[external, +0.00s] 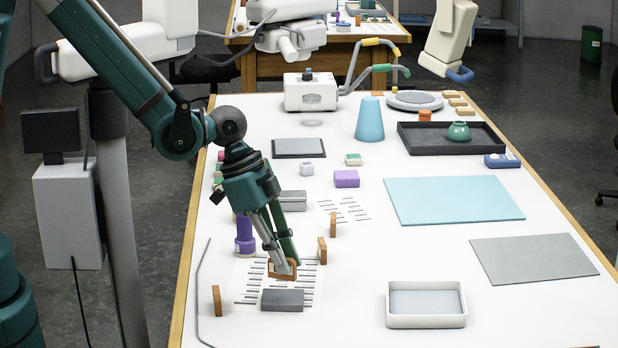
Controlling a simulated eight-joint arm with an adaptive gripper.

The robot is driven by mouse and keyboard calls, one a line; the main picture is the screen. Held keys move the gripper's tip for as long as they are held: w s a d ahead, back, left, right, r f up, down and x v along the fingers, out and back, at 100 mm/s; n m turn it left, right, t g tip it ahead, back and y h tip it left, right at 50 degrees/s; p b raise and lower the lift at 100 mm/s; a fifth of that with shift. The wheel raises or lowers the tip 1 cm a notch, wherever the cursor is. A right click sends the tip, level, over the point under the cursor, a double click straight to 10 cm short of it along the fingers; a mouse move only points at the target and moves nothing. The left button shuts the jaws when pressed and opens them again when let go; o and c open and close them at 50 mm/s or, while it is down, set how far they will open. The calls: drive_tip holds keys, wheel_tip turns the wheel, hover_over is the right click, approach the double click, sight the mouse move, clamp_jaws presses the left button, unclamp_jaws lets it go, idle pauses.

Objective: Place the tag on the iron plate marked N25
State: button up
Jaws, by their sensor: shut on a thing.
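My gripper (281,264) points down over the white sheet with rows of dark strips, in the left front of the table. It is shut on a small brown-orange tag (289,274), which the fingers partly cover. A dark grey block (282,300) lies just in front of the gripper on the sheet. A lighter grey block (292,200) lies farther back, partly behind my gripper. No N25 marking is readable, so I cannot tell which piece is the iron plate.
Similar brown pieces stand upright nearby (322,250), with others behind and to the left. A purple cylinder (245,235) stands left of my gripper. A white tray (427,322), grey sheet (533,257) and blue mat (453,200) lie right. A thin bent rod runs along the left edge.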

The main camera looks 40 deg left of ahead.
sight(283, 278)
drive_tip(key=shift+f, duration=0.1)
drive_tip(key=shift+f, duration=1.95)
drive_tip(key=shift+f, duration=0.2)
drive_tip(key=o, duration=0.7)
drive_tip(key=shift+r, duration=0.35)
drive_tip(key=shift+v, duration=5.85)
drive_tip(key=shift+a, duration=0.15)
